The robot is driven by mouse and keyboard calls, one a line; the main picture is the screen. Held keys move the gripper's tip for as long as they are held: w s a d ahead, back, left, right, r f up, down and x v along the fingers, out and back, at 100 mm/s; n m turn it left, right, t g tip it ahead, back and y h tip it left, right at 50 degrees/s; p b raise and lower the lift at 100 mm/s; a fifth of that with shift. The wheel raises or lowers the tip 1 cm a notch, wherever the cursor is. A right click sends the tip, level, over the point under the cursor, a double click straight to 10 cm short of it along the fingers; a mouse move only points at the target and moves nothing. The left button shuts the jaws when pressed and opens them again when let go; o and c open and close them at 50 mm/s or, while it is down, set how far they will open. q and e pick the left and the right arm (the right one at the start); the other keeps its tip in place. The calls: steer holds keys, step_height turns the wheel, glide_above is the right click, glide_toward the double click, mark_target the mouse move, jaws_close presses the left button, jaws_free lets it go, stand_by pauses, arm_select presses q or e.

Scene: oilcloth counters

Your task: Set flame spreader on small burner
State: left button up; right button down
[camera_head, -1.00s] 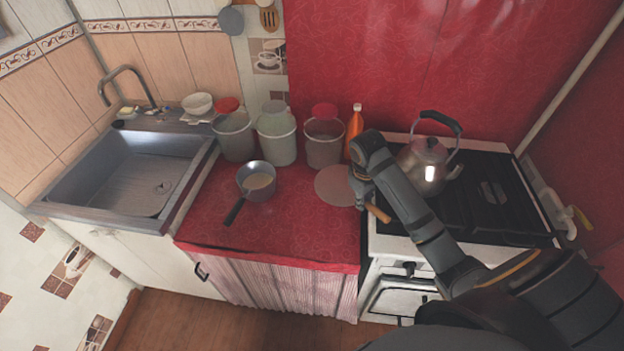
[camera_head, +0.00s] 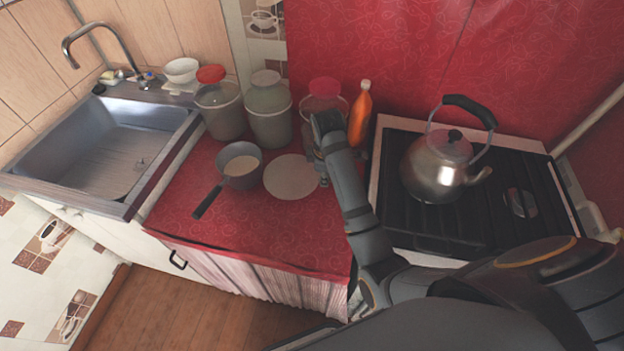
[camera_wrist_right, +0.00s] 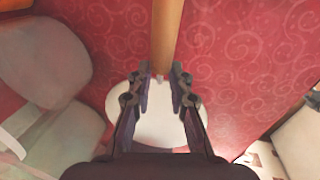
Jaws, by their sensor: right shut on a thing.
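The flame spreader is a pale round disc (camera_head: 291,177) with a wooden handle (camera_wrist_right: 165,35). In the head view, the disc is over the red counter, between the saucepan and the stove. My right gripper (camera_wrist_right: 161,75) is shut on the wooden handle, with the disc (camera_wrist_right: 160,128) behind its fingers in the wrist view. My forearm hides most of this gripper and the handle in the head view. I cannot tell whether the disc touches the cloth. The stove (camera_head: 481,234) has a dark grate; its small burner cannot be made out. My left gripper is out of view.
A metal kettle (camera_head: 436,172) stands on the stove. A saucepan (camera_head: 240,168) of pale liquid is left of the disc. Lidded jars (camera_head: 268,118) and an orange bottle (camera_head: 360,115) line the back. The sink (camera_head: 105,150) is at left. The counter's front is clear.

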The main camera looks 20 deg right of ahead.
mark_target(324, 190)
steer(key=shift+d+f, duration=0.15)
steer(key=shift+f, duration=0.8)
step_height(324, 190, down, 2)
steer(key=shift+f, duration=0.4)
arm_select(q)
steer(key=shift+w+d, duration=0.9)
arm_select(e)
steer(key=c, duration=1.2)
jaws_free()
steer(key=shift+f, duration=0.1)
steer(key=r+p, duration=0.1)
steer(key=r, duration=0.3)
steer(key=s+r+p, duration=0.1)
steer(key=r, duration=0.2)
steer(key=a+r+p, duration=0.1)
steer(key=r, duration=0.3)
steer(key=shift+s+r, duration=0.3)
steer(key=shift+r, duration=0.05)
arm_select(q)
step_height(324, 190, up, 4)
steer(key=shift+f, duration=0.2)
arm_select(e)
steer(key=shift+o, duration=0.2)
steer(key=shift+s+r, duration=0.15)
steer(key=shift+r, duration=0.05)
